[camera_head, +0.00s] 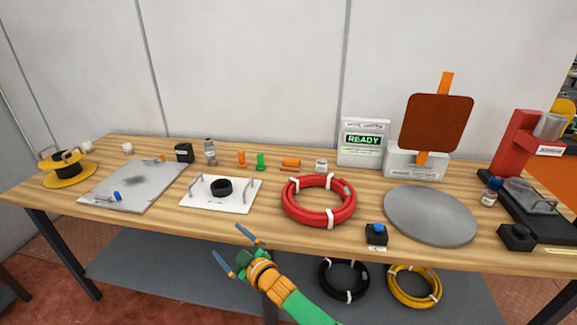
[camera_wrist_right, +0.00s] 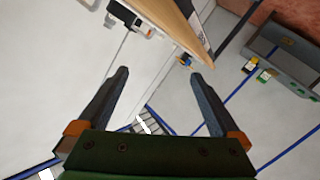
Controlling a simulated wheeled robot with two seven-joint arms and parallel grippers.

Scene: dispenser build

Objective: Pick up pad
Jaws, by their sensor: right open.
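No object is labelled as the pad, and I cannot tell for sure which one it is. A rust-brown square panel (camera_head: 437,122) stands upright on an orange strip above a white box (camera_head: 415,163) at the back right. A white plate (camera_head: 243,205) with two handles lies left of centre, with a black ring (camera_head: 221,188) on it. A flat grey sheet (camera_head: 140,180) lies further left. My right gripper (camera_head: 225,239) is open and empty in front of the table's front edge, apart from all of these. Its spread fingers show empty in the wrist view (camera_wrist_right: 160,75). My left gripper is not in view.
A red coil (camera_head: 288,205), a grey disc (camera_head: 430,214) and a black button box (camera_head: 376,234) are on the wooden table's right half. A READY display (camera_head: 363,141) stands behind. Small orange and green parts stand mid-table. Black and yellow coils lie on the lower shelf.

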